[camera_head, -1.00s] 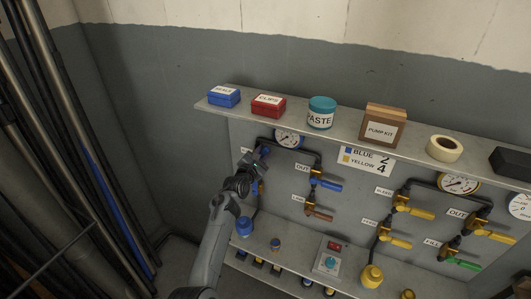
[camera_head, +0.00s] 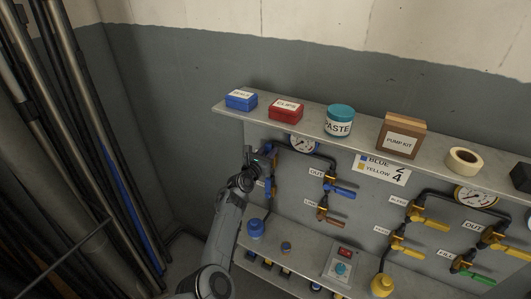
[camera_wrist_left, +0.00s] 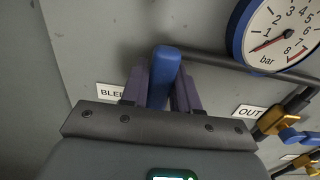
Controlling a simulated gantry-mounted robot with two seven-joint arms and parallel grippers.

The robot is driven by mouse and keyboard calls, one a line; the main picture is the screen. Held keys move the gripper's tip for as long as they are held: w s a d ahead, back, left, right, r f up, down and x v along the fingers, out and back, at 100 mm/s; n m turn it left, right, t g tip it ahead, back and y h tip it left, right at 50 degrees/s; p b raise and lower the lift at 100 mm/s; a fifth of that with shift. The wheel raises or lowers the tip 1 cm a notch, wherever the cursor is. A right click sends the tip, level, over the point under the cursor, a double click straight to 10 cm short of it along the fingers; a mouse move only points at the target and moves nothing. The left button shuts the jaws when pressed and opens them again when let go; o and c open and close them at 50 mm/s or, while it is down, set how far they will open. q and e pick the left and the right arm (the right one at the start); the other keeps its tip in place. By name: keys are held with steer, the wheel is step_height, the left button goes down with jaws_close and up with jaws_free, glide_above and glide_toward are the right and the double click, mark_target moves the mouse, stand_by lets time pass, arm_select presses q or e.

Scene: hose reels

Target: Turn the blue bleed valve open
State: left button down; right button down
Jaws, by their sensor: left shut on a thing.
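The blue bleed valve's handle (camera_wrist_left: 164,75) stands between my left gripper's fingers in the wrist view, its top end sticking up past them. It is beside a partly covered label (camera_wrist_left: 111,92) reading "BLE…". My left gripper (camera_wrist_left: 161,90) is shut on this handle. The valve body is hidden behind the gripper. My right gripper is not in view.
A gauge (camera_head: 303,143) and the blue OUT valve (camera_head: 340,190) are just right of my gripper. Above, a shelf (camera_head: 225,108) holds boxes, a paste jar (camera_head: 339,121) and tape (camera_head: 462,160). A blue-capped item (camera_head: 256,228) stands on the lower shelf. Upright pipes line the left.

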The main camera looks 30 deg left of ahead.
arm_select(q)
steer(key=shift+f, duration=0.1)
steer(key=c, duration=0.9)
jaws_free()
steer(key=shift+s, duration=0.6)
steer(key=s, duration=0.6)
steer(key=s+p, duration=0.1)
steer(key=s, duration=0.2)
steer(key=shift+s+d, duration=0.3)
steer(key=shift+d, duration=0.05)
